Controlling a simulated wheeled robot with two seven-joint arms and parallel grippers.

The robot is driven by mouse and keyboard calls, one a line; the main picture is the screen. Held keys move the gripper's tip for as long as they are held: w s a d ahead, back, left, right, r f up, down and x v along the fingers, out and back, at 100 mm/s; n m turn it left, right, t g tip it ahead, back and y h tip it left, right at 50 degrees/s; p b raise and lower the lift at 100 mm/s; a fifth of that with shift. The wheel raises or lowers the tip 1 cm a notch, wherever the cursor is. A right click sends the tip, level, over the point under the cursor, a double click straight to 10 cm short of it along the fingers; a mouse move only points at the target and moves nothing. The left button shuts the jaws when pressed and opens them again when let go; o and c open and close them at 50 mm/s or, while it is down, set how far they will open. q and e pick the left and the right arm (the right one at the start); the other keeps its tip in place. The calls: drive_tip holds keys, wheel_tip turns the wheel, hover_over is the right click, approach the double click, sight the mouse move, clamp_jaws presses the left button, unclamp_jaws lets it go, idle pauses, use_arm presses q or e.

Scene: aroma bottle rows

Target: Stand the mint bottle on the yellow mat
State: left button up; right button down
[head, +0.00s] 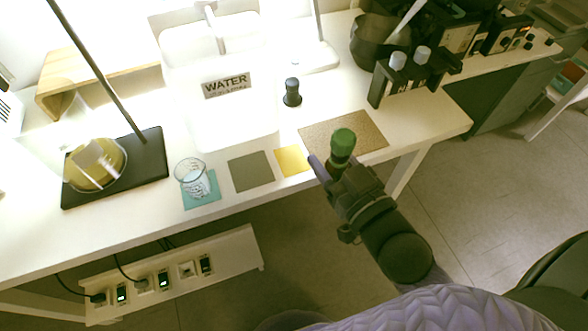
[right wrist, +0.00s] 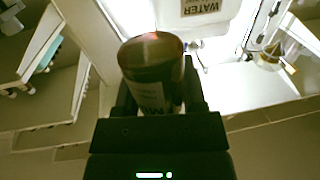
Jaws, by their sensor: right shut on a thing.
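The mint bottle (head: 342,143) shows its green cap in the head view. My right gripper (head: 332,166) is shut on it, at the table's front edge. The right wrist view shows the bottle (right wrist: 152,72) between the fingers, with part of a label reading "MI". The yellow mat (head: 293,161) lies flat and bare near the front edge, just left of the gripper and bottle. The bottle's lower part is hidden by the gripper in the head view. My left gripper is not in view.
An olive mat (head: 250,171) and a teal mat (head: 212,200) with a glass beaker (head: 191,175) lie left of the yellow mat. A brown speckled mat (head: 362,132) lies behind the bottle. A dark bottle (head: 292,93) stands farther back, beside the water tank (head: 222,115).

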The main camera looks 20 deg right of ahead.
sight(331, 172)
drive_tip(key=f, duration=0.3)
drive_tip(key=shift+d+b, duration=0.2)
drive_tip(key=shift+b, duration=0.2)
drive_tip(key=shift+f, duration=0.1)
drive_tip(key=w+f+b, duration=0.1)
drive_tip(key=w, duration=0.2)
drive_tip(key=w+a+f+b, duration=0.1)
drive_tip(key=w+f+b, duration=0.1)
drive_tip(key=w, duration=0.1)
drive_tip(key=w+a+f+b, duration=0.1)
drive_tip(key=w+f+b, duration=0.1)
drive_tip(key=w, duration=0.2)
drive_tip(key=shift+a, duration=0.1)
drive_tip(key=w+f+b, duration=0.2)
drive_tip(key=w+b, duration=0.1)
drive_tip(key=shift+w+a+f, duration=0.3)
drive_tip(key=shift+a+f, duration=0.05)
drive_tip(key=shift+a, duration=0.05)
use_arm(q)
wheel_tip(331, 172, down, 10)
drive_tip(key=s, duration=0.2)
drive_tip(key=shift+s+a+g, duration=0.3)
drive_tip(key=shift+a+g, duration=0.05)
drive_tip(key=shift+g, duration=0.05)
use_arm(e)
drive_tip(key=shift+r, duration=0.15)
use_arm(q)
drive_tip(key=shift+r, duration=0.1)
